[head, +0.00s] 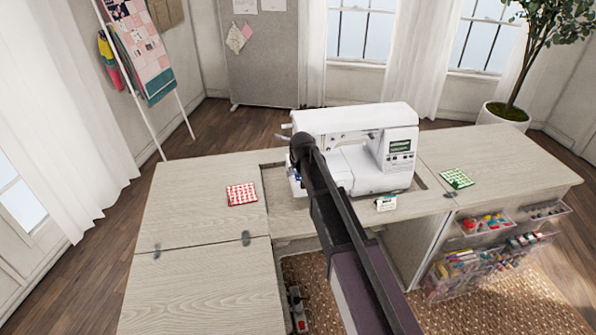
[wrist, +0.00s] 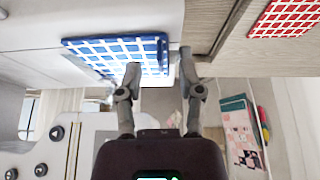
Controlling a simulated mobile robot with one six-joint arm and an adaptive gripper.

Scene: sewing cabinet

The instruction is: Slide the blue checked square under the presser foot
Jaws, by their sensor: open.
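The blue checked square (wrist: 115,48) lies on the pale surface of the sewing machine in the wrist view. In the head view only a sliver of blue shows beside my arm. My gripper (wrist: 160,68) is open, with its fingers on either side of the square's right end in the wrist view. I cannot tell whether they touch it. The white sewing machine (head: 398,150) stands in the cabinet's recess. The presser foot is hidden behind my arm in the head view and cannot be made out in the wrist view.
A red checked square (head: 242,194) lies on the cabinet top (head: 190,205) left of the machine. Bins of thread (head: 480,262) hang at the cabinet's right front.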

